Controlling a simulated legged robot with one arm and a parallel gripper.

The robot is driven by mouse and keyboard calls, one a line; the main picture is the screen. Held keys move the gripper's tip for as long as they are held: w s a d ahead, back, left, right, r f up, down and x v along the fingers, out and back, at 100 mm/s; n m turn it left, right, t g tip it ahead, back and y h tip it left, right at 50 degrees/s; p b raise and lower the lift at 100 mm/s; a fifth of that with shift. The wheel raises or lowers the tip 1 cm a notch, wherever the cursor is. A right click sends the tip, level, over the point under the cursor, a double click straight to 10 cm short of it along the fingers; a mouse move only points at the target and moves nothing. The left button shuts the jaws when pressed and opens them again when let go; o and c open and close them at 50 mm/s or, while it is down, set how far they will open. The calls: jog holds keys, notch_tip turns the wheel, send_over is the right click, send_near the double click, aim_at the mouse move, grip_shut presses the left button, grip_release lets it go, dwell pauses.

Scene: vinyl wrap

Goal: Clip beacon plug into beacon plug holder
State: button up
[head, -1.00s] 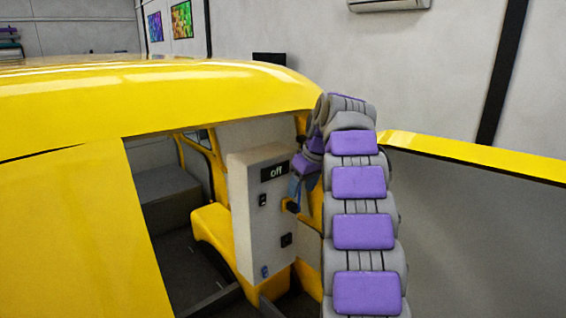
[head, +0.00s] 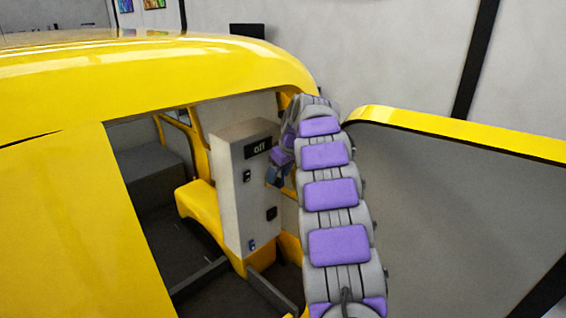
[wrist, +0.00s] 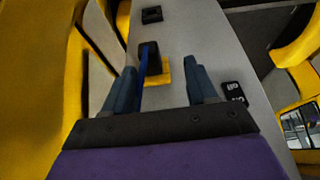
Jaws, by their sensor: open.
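A tall pale grey cabinet (head: 238,200) stands in the yellow vehicle's doorway, with a black "off" display (head: 258,148) near its top. A small black fitting (head: 247,176) sits below the display, another (head: 271,213) lies lower right, and a blue-marked one (head: 252,245) is near the bottom. My gripper (head: 278,175) is at the cabinet's right side, partly hidden by my arm. In the wrist view my gripper (wrist: 163,85) is open, its blue fingers apart. A black and blue piece (wrist: 150,60) on a yellow base (wrist: 163,73) shows near the left finger. Which piece is plug or holder is unclear.
The open door panel (head: 450,190) stands right of my arm. The yellow roof edge (head: 200,70) overhangs the doorway. A yellow seat (head: 200,205) is left of the cabinet. A black block (wrist: 152,14) lies beyond the fingers in the wrist view.

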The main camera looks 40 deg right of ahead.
aim_at(280, 180)
jog(key=d+f, duration=0.1)
jog(key=w+f, duration=0.1)
jog(key=shift+d+f, duration=0.35)
jog(key=shift+f, duration=0.05)
jog(key=shift+d+f, duration=0.25)
jog(key=shift+d, duration=0.05)
jog(key=shift+a+r, duration=0.1)
jog(key=shift+a, duration=0.4)
jog(key=shift+a+r, duration=0.15)
jog(key=shift+a, duration=0.35)
jog(key=shift+c, duration=1.4)
jog(key=shift+d, duration=0.15)
jog(key=shift+c, duration=1.4)
jog(key=shift+d, duration=0.6)
jog(key=c, duration=0.4)
jog(key=o, duration=0.4)
jog(key=shift+a, duration=0.1)
jog(key=shift+c, duration=0.2)
jog(key=shift+a, duration=0.25)
jog(key=c, duration=0.3)
jog(key=shift+c, duration=0.8)
grip_shut()
jog(key=shift+d, duration=0.15)
jog(key=shift+s+b, duration=0.65)
jog(key=shift+b, duration=0.15)
